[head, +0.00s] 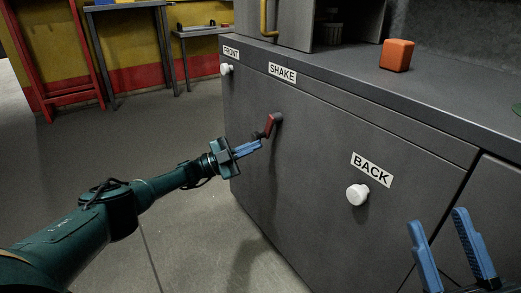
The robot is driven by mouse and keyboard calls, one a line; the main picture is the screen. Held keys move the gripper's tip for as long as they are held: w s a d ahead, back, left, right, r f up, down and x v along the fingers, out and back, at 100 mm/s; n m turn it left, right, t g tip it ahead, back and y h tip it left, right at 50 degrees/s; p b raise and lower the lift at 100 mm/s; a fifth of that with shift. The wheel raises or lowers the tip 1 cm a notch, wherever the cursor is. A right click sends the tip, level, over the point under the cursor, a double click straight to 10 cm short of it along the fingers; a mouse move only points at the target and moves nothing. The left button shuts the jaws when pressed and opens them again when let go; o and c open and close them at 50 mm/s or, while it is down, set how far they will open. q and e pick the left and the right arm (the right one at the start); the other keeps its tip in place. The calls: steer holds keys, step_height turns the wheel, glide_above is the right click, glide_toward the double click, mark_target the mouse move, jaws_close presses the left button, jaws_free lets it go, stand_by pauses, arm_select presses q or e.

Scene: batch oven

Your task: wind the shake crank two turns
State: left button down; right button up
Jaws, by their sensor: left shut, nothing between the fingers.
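The shake crank (271,123) is a small red arm with a dark handle on the grey cabinet front, below the SHAKE label (282,72). My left gripper (259,145) is shut and empty. Its blue fingertips are at the crank's dark handle end; I cannot tell whether they touch it. My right gripper (438,222) is at the lower right with its two blue fingers spread apart, open and empty, in front of the cabinet.
A white knob (226,69) sits under the FRONT label, and another white knob (357,194) under the BACK label. An orange block (397,55) lies on the countertop (340,75). A red folded frame and tables stand at the back left. The floor left of the cabinet is clear.

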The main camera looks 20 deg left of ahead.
arm_select(q)
steer(key=shift+w+a+m+g+b, duration=0.2)
steer(key=shift+a+m+g+b, duration=0.15)
steer(key=shift+m, duration=0.25)
arm_select(e)
steer(key=shift+s+d+r+n+g+y, duration=0.15)
steer(key=shift+d+r+n+y, duration=0.1)
steer(key=shift+r+n+y, duration=0.35)
steer(key=shift+w+d+r+n+g+y, duration=0.15)
steer(key=shift+d+r+n+y, duration=0.1)
steer(key=shift+r+n+y, duration=0.3)
steer(key=shift+s+f, duration=0.1)
steer(key=shift+f, duration=0.05)
